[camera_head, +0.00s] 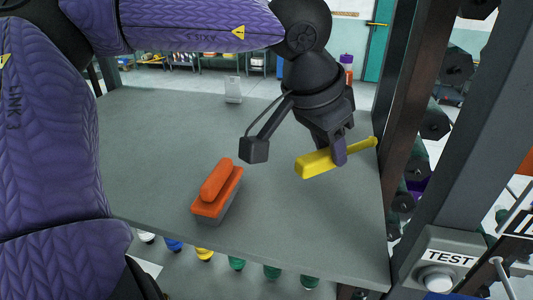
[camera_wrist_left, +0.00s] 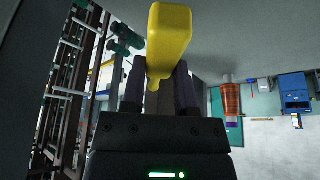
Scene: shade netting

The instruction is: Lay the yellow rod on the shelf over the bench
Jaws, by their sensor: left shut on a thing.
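My left gripper (camera_head: 338,150) is shut on the yellow rod (camera_head: 314,164), which has a thick block-like end to the left and a thin end to the right. The rod is above the right part of a grey flat surface (camera_head: 140,120); I cannot tell the exact gap. In the left wrist view the rod (camera_wrist_left: 168,38) sticks out between the two fingers of the gripper (camera_wrist_left: 160,90). I cannot tell for sure whether the grey surface is the shelf or the bench. My right gripper is not in view.
An orange-handled brush (camera_head: 218,192) lies on the grey surface, left of the rod. A small pale stand (camera_head: 233,90) is at its back. Dark uprights (camera_head: 405,90) rise at the right, near a TEST button box (camera_head: 437,270). Several coloured bottles show below the front edge.

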